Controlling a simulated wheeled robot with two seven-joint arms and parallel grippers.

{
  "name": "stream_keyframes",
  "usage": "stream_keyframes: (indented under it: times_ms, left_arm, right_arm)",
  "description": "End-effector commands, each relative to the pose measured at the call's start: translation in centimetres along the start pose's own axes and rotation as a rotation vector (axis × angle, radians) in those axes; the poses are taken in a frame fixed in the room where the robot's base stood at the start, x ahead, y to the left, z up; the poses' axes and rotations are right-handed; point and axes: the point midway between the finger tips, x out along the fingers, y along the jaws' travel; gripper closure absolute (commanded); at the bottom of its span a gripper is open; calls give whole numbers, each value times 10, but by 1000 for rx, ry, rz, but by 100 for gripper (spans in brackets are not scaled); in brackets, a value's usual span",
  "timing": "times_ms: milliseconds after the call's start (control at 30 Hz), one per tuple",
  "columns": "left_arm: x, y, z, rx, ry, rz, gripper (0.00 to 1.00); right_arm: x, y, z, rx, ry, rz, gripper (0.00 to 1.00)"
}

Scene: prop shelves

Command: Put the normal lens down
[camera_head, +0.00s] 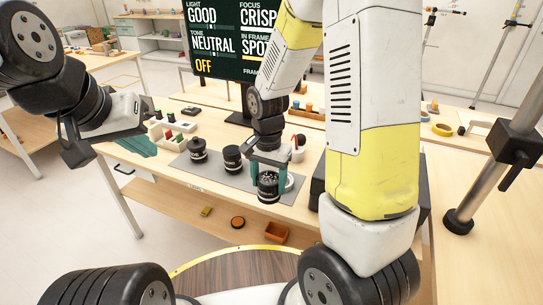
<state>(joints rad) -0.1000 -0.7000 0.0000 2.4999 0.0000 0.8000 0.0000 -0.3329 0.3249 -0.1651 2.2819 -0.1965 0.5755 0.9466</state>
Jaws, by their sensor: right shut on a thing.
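The normal lens (268,188), a short black cylinder with pale lettering, is between the teal-sided fingers of my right gripper (268,177). The gripper points down and is shut on it. The lens is at the front right of the grey mat (213,173); I cannot tell whether its base touches the mat. Two similar black lenses stand upright on the mat, one at the left (197,150) and one in the middle (232,159). My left gripper (76,148) is off to the left, away from the table objects; its finger opening is not clear.
A pale ring (289,182) lies just right of the held lens. A dark screen (233,40) stands behind. A white tray with small blocks (174,133) is at the back left of the mat.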

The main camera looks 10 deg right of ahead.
Motion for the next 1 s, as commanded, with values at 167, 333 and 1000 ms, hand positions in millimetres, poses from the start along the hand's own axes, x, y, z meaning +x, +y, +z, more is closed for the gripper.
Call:
stream_keyframes:
  times_ms: [167,333,1000]
  left_arm:
    - [0,0,0,0,0,0,100]
    - [0,0,0,0,0,0,100]
    - [0,0,0,0,0,0,100]
  right_arm:
    - [5,-6,-49,6,1,-1,94]
    - [9,-11,-93,6,2,-2,94]
    - [47,-18,-139,1,-1,0,94]
